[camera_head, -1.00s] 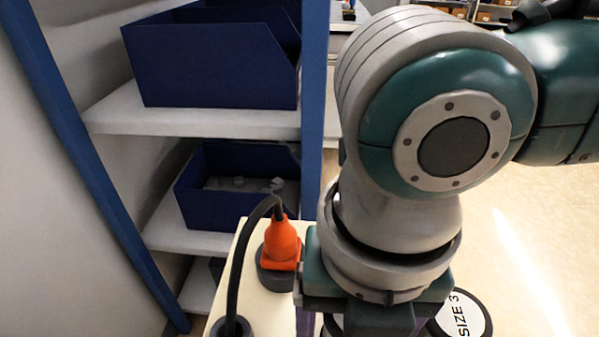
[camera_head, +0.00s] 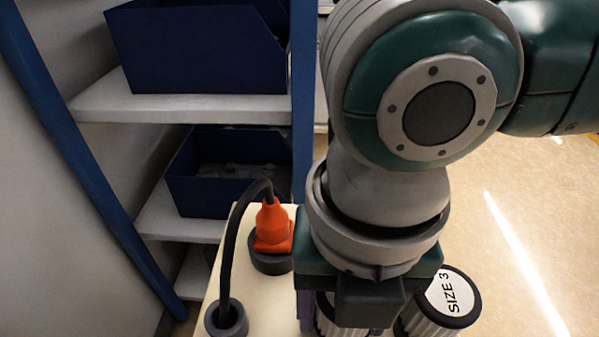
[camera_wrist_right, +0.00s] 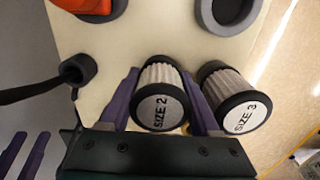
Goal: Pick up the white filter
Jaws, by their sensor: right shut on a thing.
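A white pleated filter with black end caps, marked SIZE 2 (camera_wrist_right: 158,108), stands between the two purple fingers of my right gripper (camera_wrist_right: 160,78) in the right wrist view. The gripper is shut on it. A second white filter, marked SIZE 3 (camera_wrist_right: 234,98), stands just right of the right finger. It also shows in the head view (camera_head: 446,304). In the head view my right arm hides most of the held filter. Two purple fingers of my left gripper (camera_wrist_right: 27,140) show at the lower left of the wrist view, apart and with nothing between them.
The filters are at a cream tabletop (camera_head: 262,300) with an orange plug (camera_head: 272,228), a black cable (camera_head: 229,250) and grey ring holders (camera_wrist_right: 228,12). A shelf (camera_head: 180,108) with blue bins (camera_head: 200,50) stands behind to the left. Open floor lies to the right.

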